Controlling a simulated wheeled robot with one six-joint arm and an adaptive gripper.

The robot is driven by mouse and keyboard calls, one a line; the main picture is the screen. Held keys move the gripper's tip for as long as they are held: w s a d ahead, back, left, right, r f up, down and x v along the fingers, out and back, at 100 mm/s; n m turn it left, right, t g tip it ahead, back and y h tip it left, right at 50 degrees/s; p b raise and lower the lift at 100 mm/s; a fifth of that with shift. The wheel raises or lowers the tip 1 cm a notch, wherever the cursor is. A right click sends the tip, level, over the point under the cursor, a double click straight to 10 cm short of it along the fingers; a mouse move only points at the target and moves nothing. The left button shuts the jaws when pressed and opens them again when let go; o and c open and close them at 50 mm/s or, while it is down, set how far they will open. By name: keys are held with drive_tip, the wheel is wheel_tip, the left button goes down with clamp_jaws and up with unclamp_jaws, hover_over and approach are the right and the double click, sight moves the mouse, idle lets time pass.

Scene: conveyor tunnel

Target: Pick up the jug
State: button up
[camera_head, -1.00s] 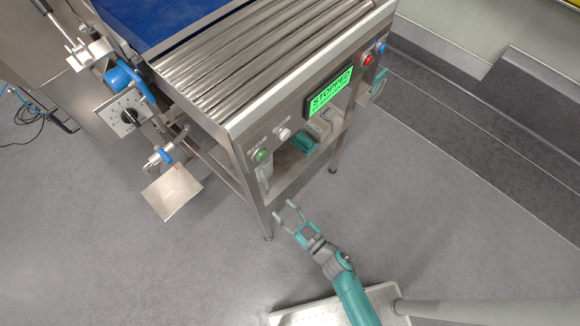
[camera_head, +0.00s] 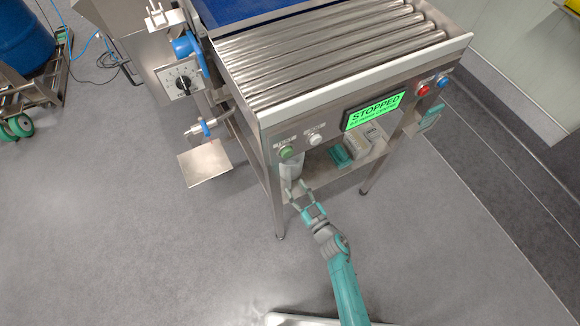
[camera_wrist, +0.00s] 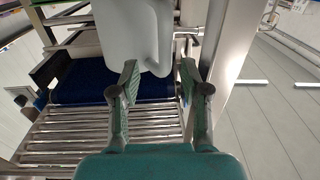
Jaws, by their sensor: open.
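The jug (camera_head: 291,170) is pale white and stands at the left end of the shelf under the roller conveyor, below the green button. Part of it is hidden by the frame and my gripper. In the wrist view the white jug (camera_wrist: 130,28) fills the top middle, with its handle along its right side and part cut off by the frame edge. My gripper (camera_head: 299,187) is just in front of the jug. In the wrist view my gripper (camera_wrist: 159,76) is open, its two fingers apart with nothing held between them, close to the jug's handle side.
The conveyor's steel leg (camera_head: 272,190) stands left of the jug. Teal and white items (camera_head: 352,148) lie on the shelf to the right. A panel with a green STOPPED display (camera_head: 374,110) overhangs the shelf. The grey floor (camera_head: 150,245) in front is open.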

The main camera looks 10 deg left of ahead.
sight(290, 184)
drive_tip(key=x, duration=0.4)
drive_tip(key=shift+a, duration=0.35)
drive_tip(key=shift+s, duration=0.1)
clamp_jaws()
drive_tip(key=shift+r, duration=0.15)
